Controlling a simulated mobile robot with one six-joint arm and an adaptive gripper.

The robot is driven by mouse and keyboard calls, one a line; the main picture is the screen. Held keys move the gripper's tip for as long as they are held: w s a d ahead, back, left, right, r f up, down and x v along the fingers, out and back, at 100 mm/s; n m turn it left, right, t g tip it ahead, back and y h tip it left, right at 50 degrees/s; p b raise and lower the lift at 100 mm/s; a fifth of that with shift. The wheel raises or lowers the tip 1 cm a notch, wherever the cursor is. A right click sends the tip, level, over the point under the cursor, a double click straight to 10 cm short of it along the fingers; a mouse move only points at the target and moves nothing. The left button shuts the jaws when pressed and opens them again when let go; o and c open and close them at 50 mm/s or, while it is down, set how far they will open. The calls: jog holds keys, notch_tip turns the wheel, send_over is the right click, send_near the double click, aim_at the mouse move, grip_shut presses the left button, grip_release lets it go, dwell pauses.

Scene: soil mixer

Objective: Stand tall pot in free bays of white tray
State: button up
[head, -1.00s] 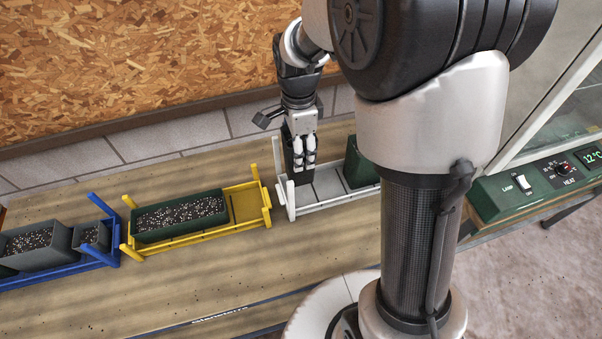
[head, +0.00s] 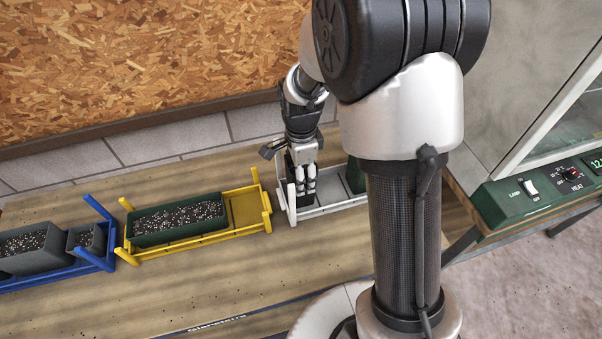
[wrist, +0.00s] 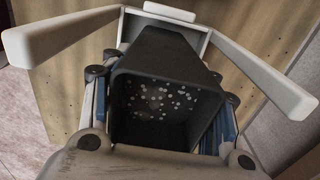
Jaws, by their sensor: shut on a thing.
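My gripper (head: 304,190) is shut on the tall dark pot (head: 291,170) at the left end of the white tray (head: 340,208). In the wrist view the pot (wrist: 150,60) is between the fingers, with pale specks showing inside its dark opening. The tray's white corner posts (wrist: 70,35) rise on both sides of it. The pot looks roughly upright and low in the tray's left end. Its base is hidden, so I cannot tell whether it touches the tray floor.
A green pot (head: 354,176) stands further right in the white tray, partly hidden by my arm. A yellow tray (head: 245,207) with a long soil-filled green planter (head: 180,219) is to the left. A blue tray (head: 60,272) with grey pots is further left. The front bench is clear.

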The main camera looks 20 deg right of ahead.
jog(key=o, duration=1.2)
jog(key=shift+f, duration=0.1)
jog(key=shift+r+p, duration=1.8)
jog(key=shift+r, duration=0.5)
notch_tip(320, 180, up, 12)
